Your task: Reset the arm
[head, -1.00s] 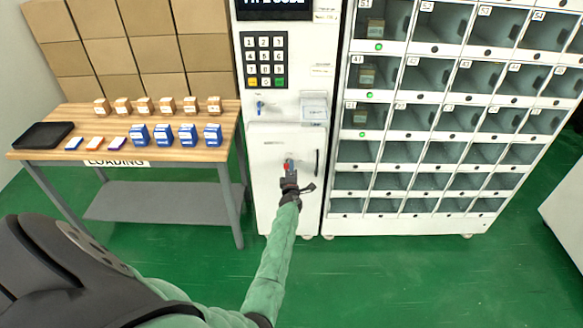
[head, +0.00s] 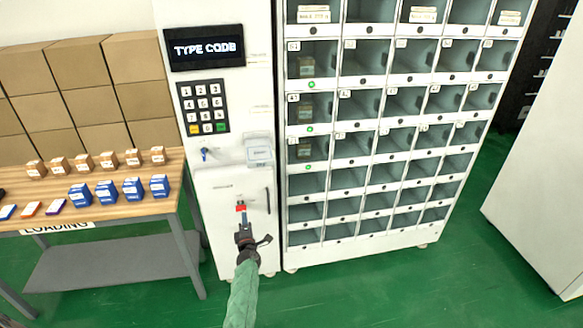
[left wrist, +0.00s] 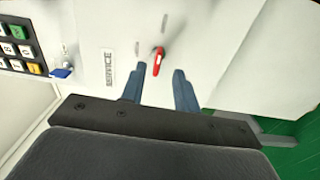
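My left gripper (head: 244,218) is in front of the lower white door of the vending machine's control column (head: 228,195). A small red lever (head: 240,207) on that door is just beyond its fingertips. In the left wrist view the gripper (left wrist: 160,74) is open, its two blue-grey fingers apart. The red lever (left wrist: 158,59) lies between and just beyond the fingertips, with gaps on both sides. A SERVICE label (left wrist: 108,67) is beside it. My right gripper is not in view.
A wooden loading table (head: 120,205) with blue and brown boxes stands left. The vending cabinet (head: 350,260) with open-fronted compartments is right; several hold boxes. A blue key (head: 205,153) sits below the keypad (head: 203,106). Green floor is clear in front.

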